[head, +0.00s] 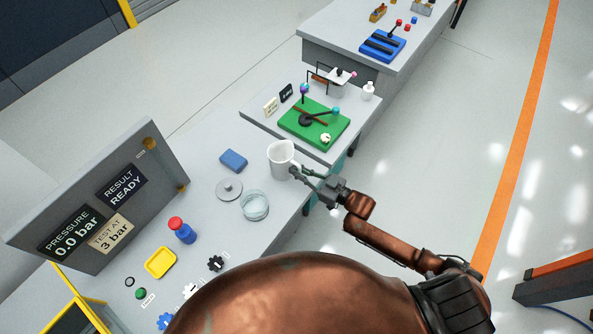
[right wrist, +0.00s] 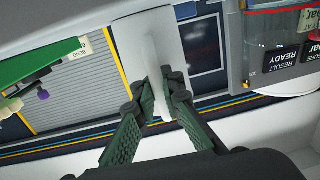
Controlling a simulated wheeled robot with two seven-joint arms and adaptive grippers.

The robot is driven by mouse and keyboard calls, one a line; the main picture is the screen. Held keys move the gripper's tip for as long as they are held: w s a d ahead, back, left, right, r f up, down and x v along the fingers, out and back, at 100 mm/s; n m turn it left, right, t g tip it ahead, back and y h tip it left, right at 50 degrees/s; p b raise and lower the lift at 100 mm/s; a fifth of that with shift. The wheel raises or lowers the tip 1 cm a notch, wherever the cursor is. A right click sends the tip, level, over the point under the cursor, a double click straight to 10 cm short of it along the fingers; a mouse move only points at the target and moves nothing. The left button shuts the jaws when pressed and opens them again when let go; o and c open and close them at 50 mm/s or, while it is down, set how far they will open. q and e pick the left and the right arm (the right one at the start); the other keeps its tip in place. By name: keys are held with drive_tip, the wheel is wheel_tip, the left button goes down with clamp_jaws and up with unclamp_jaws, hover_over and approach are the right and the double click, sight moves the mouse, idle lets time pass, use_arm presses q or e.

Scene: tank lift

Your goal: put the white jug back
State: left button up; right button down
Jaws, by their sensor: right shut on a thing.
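The white jug (head: 280,161) is at the right side of the grey bench in the head view, near the corner of the bench with the green board. My right gripper (head: 297,172) is shut on the jug's handle side. In the right wrist view, the pale jug (right wrist: 150,45) rises between the two green-padded fingers (right wrist: 165,98), which pinch a narrow white part of it. The jug looks about upright in the head view. I cannot tell whether its base touches the bench. My left gripper is not in view.
A glass dish (head: 254,206), a grey disc with a knob (head: 229,189) and a blue block (head: 233,160) lie close to the jug. A green board (head: 314,123) with a small mechanism and a white bottle (head: 368,91) stand beyond. A panel (head: 100,195) stands at left.

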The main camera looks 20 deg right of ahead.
drive_tip(key=c, duration=2)
unclamp_jaws()
drive_tip(key=shift+c, duration=0.2)
drive_tip(key=shift+d+r, duration=0.1)
drive_tip(key=v, duration=1.2)
